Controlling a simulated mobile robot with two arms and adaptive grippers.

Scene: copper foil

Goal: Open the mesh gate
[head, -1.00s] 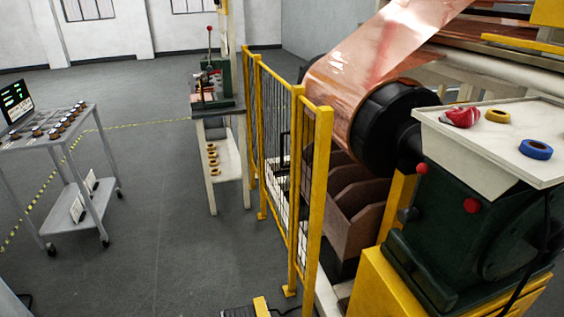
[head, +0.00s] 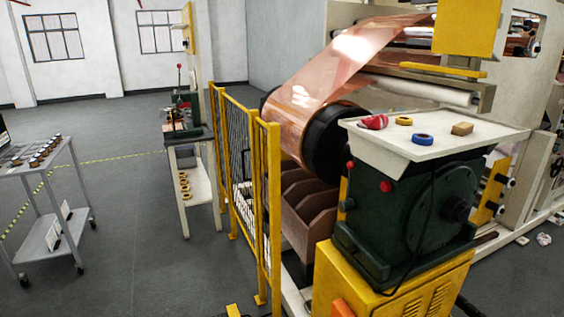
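The mesh gate (head: 239,165) is a dark wire panel in a yellow frame, standing upright between yellow posts left of the copper foil machine. I see it at a steep angle, and it looks closed. A dark handle-like part (head: 245,165) shows near its middle. The thick yellow post (head: 268,200) stands at its near end. Neither of my grippers is in view.
A green machine housing (head: 410,205) on a yellow base (head: 385,290) stands right of the gate. The copper foil roll (head: 300,115) is behind the gate. A grey cart (head: 50,165) stands at left.

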